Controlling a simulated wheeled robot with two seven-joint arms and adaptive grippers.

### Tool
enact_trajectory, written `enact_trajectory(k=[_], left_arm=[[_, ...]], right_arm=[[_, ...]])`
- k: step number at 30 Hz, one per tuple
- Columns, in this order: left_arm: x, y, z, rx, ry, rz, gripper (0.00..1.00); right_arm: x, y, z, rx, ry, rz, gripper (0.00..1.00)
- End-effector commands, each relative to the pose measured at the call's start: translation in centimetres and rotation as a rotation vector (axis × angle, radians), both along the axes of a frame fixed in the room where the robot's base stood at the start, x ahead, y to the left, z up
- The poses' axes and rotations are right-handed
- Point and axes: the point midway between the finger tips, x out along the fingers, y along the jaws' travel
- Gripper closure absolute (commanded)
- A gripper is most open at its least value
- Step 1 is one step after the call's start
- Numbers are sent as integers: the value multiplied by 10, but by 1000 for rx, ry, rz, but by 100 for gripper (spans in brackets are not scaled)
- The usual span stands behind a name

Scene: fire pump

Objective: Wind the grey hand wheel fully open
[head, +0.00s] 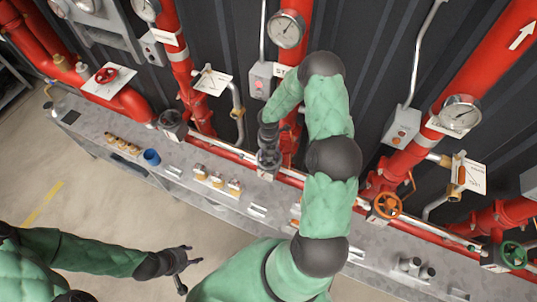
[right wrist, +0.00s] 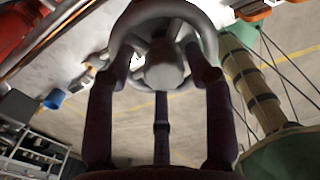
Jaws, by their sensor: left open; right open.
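The grey hand wheel (right wrist: 163,16) fills the top middle of the right wrist view, with its round rim and thick hub (right wrist: 165,66). In the head view it sits at the red pipe behind the bench and is mostly hidden by my right gripper (head: 268,146). My right gripper (right wrist: 158,82) is open, with its dark fingers reaching up to the wheel on both sides of the hub. I cannot tell whether the fingertips touch the rim. My left gripper (head: 186,266) is open and empty, low over the floor in front of the bench.
The long grey bench (head: 100,122) runs below the pipes, with a blue cup (head: 152,157) and brass fittings (head: 215,181) on it. An orange wheel (head: 387,205), a green wheel (head: 514,254) and a red wheel (head: 106,75) stand along the pipes.

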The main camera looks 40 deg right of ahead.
Motion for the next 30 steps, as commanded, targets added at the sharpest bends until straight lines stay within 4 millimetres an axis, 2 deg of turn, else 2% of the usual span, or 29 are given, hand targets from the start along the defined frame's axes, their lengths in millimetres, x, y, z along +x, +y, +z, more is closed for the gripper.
enact_trajectory(k=[4,15,19,25,26,30], left_arm=[[0,0,-13,0,-1,0,48],[0,0,-53,0,0,0,48],[0,0,-56,0,0,0,48],[0,0,-55,0,-1,0,48],[0,0,-55,0,-1,0,48],[0,0,-55,0,-1,0,48]], right_arm=[[1,-1,-2,-2,-3,-121,47],[-1,-2,-3,-1,-2,-618,47],[-1,-3,0,-1,-2,-689,47],[-1,-3,1,-2,-1,-693,47],[-1,-3,1,-2,-1,-693,52],[-1,-3,1,-1,-2,-692,92]])
